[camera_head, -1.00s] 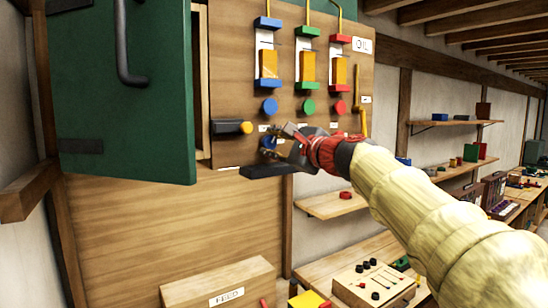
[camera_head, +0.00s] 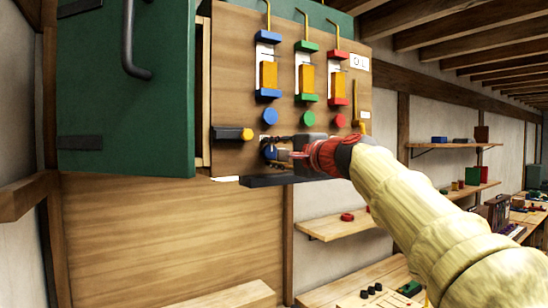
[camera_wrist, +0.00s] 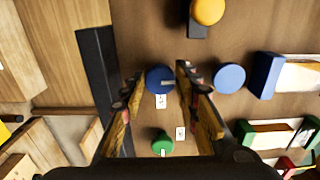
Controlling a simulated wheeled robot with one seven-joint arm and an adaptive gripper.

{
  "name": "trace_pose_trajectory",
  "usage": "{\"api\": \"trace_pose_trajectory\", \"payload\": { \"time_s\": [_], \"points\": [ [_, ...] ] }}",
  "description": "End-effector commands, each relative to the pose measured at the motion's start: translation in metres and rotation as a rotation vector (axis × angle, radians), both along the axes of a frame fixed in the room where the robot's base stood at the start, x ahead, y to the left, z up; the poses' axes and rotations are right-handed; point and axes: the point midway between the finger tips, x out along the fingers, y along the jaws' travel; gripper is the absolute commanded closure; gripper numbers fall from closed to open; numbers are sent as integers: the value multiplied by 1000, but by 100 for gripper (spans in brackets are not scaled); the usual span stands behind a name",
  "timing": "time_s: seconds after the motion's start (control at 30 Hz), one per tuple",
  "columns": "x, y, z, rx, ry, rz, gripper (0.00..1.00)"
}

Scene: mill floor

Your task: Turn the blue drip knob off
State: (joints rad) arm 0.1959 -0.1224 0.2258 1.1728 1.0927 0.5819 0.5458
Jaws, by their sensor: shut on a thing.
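The blue drip knob (camera_head: 271,153) is the lower blue disc on the wooden oil panel (camera_head: 230,100), below a plain blue disc (camera_head: 270,117). In the wrist view the blue drip knob (camera_wrist: 159,79) has a pale pointer mark aimed to the right and sits between my two fingers. My gripper (camera_wrist: 158,76) is shut on it, one finger on each side. In the head view my gripper (camera_head: 284,152) is at the panel's lower edge and partly hides the knob. A green knob with a pointer (camera_wrist: 162,142) is beside my fingers.
A yellow knob on a black block (camera_head: 233,133) is left of the drip knob. A dark ledge (camera_head: 268,181) juts out just below my gripper. The open green cabinet door (camera_head: 150,110) is at the left. Three oil feeders, including the blue one (camera_head: 268,75), are above.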

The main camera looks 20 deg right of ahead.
Motion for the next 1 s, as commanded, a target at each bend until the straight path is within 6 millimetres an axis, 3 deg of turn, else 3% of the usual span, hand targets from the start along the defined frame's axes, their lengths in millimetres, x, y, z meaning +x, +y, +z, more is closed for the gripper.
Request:
{"api": "trace_pose_trajectory", "payload": {
  "time_s": [0.4, 0.43, 0.7, 1.0],
  "points": [
    [0, 0, -2, -7, 1, 2, 94],
    [0, 0, -2, -7, 1, 1, 67],
    [0, 0, -1, -5, 0, 1, 52],
    [-1, 0, 0, -5, -1, 0, 51]
  ]
}}
